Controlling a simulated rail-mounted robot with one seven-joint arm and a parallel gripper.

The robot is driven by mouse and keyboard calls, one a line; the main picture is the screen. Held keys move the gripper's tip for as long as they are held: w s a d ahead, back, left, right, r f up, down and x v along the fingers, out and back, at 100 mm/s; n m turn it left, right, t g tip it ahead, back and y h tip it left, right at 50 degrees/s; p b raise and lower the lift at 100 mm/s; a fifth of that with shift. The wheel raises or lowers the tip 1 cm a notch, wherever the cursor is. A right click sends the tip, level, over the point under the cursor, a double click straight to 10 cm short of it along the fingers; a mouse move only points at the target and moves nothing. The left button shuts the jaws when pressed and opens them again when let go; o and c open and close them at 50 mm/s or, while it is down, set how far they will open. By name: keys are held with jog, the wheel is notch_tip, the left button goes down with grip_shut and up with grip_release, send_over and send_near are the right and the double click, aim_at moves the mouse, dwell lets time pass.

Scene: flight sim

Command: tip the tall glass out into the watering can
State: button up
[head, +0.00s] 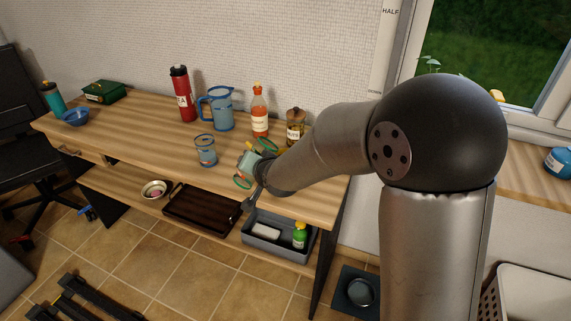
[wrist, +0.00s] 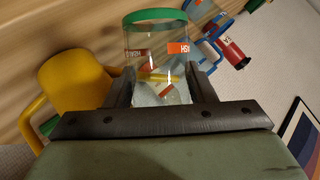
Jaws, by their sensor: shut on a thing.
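My gripper (wrist: 160,88) is shut on a clear glass (wrist: 155,42) with a green rim and orange labels. Something pale shows in the glass between the fingers. In the head view my gripper (head: 252,163) is above the front of the desk, and green rings show beside it; the glass looks tilted there. A yellow vessel with a loop handle (wrist: 75,84), which looks like the watering can, is left of the glass in the wrist view. I cannot make it out in the head view, where my arm covers part of the desk.
A blue-rimmed glass (head: 205,152) stands left of my gripper. Behind are a blue pitcher (head: 217,110), a red flask (head: 183,95), an orange bottle (head: 260,112) and an amber bottle (head: 295,126). The desk's (head: 135,130) left-middle is clear. A grey bin (head: 262,246) sits on the lower shelf.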

aim_at(245, 181)
jog(key=f+b, duration=0.2)
jog(key=shift+s+a+n+h+b, duration=0.2)
jog(key=shift+a+n+h+b, duration=0.1)
jog(key=shift+n+b, duration=0.1)
jog(key=shift+a, duration=0.1)
jog(key=shift+s+a+f+t+h+p, duration=0.1)
jog(key=shift+f+t+h+p, duration=0.2)
jog(key=shift+f+t, duration=0.1)
jog(key=shift+a+r+n+p, duration=0.1)
jog(key=shift+r+n+p, duration=0.35)
jog(key=shift+p, duration=0.6)
jog(key=shift+s+a+n+t+h+p, duration=0.2)
jog(key=shift+n+t+h+p, duration=0.25)
jog(key=shift+p, duration=0.6)
jog(key=shift+s+a+f+n+t+h+p, duration=0.1)
jog(key=shift+a+f+n+t+h+p, duration=0.25)
jog(key=shift+p, duration=0.5)
jog(key=shift+s+f+n+h+p, duration=0.1)
jog(key=shift+f+n+h+p, duration=0.2)
jog(key=shift+n+h, duration=0.3)
jog(key=shift+t, duration=0.3)
